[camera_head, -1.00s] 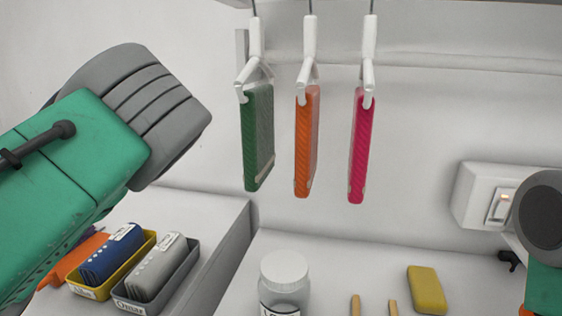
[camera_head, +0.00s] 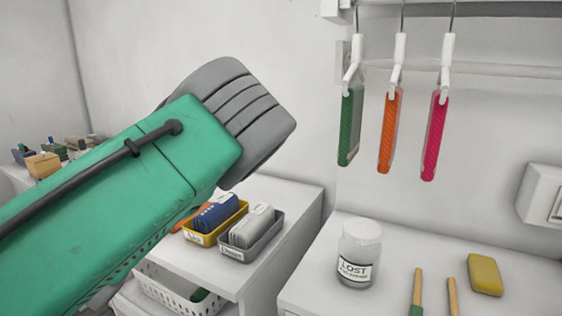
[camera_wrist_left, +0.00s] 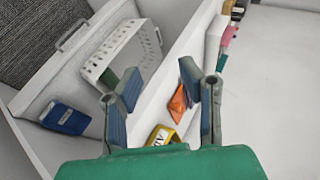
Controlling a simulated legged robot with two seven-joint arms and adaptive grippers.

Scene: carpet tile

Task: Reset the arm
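My left arm (camera_head: 150,170), green with a grey ribbed end, reaches in from the left in the head view, raised above the white counter. Its gripper fingers do not show there. In the left wrist view my left gripper (camera_wrist_left: 160,88) has its two blue-padded fingers well apart with nothing held between them. Behind the fingers lie an orange item (camera_wrist_left: 178,104) and a yellow tray (camera_wrist_left: 163,136). My right arm and gripper are in neither view now.
Green (camera_head: 351,125), orange (camera_head: 390,130) and pink (camera_head: 434,135) cases hang on hooks. A LOST jar (camera_head: 358,255) and yellow block (camera_head: 485,274) stand on the right counter. Yellow-rimmed and grey (camera_head: 238,253) trays hold blue and grey items. A white basket (camera_head: 180,300) sits below.

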